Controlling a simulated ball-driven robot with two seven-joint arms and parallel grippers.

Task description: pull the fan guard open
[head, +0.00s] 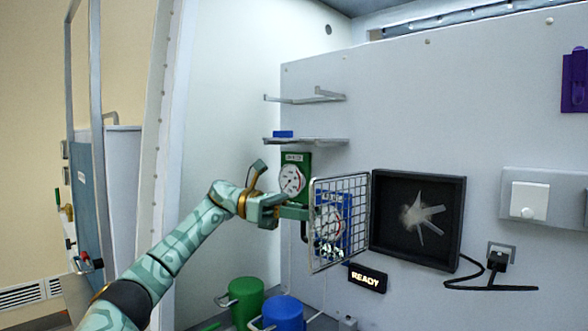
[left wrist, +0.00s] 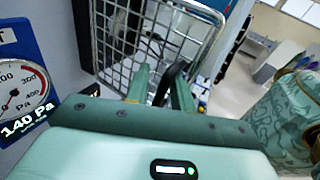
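The fan guard (head: 341,224), a grey wire-mesh panel, stands swung out from the black fan housing (head: 466,225), and the pale fan (head: 422,217) is uncovered. My left gripper (head: 298,212) is at the guard's free left edge. In the left wrist view the guard (left wrist: 112,40) is just beyond my left gripper (left wrist: 161,82). Its two fingers stand apart, with the dark curved handle (left wrist: 170,72) of the guard between them and a gap beside it. I cannot tell whether a finger touches the handle. My right gripper is not in view.
A green gauge (head: 292,180) and a blue gauge (head: 346,222) are behind the guard and my gripper; the blue gauge also shows in the left wrist view (left wrist: 25,85). A READY sign (head: 368,279) is below. Green (head: 246,300) and blue (head: 283,313) canisters stand lower left. A cable (head: 470,280) hangs right.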

